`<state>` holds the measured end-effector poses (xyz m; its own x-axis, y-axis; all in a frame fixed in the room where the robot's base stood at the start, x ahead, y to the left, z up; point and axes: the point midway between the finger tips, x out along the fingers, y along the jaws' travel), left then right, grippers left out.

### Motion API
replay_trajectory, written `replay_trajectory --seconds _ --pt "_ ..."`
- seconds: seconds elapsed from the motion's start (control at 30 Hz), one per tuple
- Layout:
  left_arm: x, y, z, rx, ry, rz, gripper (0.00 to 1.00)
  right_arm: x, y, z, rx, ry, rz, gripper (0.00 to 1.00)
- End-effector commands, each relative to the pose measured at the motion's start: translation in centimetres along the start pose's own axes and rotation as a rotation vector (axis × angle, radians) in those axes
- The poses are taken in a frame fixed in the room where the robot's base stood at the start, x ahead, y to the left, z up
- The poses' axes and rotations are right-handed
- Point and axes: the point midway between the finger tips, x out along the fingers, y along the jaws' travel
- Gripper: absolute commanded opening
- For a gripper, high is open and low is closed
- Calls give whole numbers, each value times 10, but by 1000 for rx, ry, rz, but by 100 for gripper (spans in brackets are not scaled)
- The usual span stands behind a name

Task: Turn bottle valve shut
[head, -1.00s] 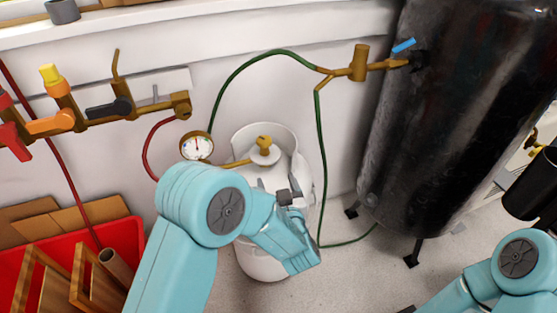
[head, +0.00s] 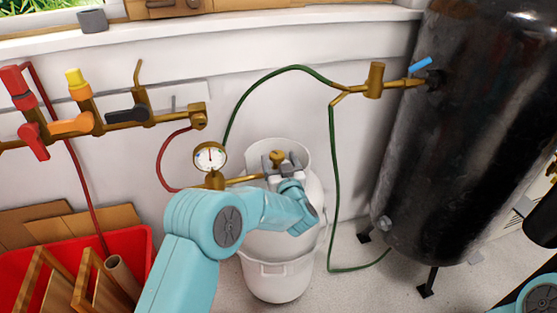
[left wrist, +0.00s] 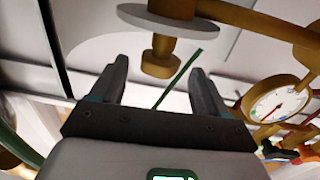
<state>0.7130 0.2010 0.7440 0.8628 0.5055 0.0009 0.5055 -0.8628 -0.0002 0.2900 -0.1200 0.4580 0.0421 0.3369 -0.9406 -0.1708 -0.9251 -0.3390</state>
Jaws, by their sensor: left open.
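The white gas bottle (head: 275,275) stands on the floor against the wall. Its valve has a brass knob (head: 277,157) on top, with a brass pipe running left to a round gauge (head: 210,157). My left gripper (head: 282,168) is open at the valve, its grey fingers close around the knob's area. In the left wrist view, the brass knob (left wrist: 160,64) lies in the gap between the two spread fingers of the left gripper (left wrist: 160,72), below a pale disc (left wrist: 168,22). I cannot tell whether a finger touches it. My right gripper is out of view.
A brass manifold with red, yellow, orange and black handles (head: 126,114) is on the wall at left. A large black tank (head: 455,130) stands at right, joined by a green hose (head: 334,200). A red crate (head: 135,245) with wooden frames is at lower left.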

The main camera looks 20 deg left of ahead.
Motion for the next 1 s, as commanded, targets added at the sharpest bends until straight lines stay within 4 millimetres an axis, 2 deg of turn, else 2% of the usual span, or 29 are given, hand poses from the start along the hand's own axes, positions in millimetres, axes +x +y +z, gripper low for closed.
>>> replay_trajectory --seconds 0.13,0.47,0.63,1.0 --pt "13 1 1 -1 0 0 76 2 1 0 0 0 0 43" --pt "16 1 0 0 -1 2 76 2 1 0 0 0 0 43" --pt "16 1 0 0 -1 1 20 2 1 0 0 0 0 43" --pt "16 0 2 -1 -2 46 20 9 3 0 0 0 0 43"
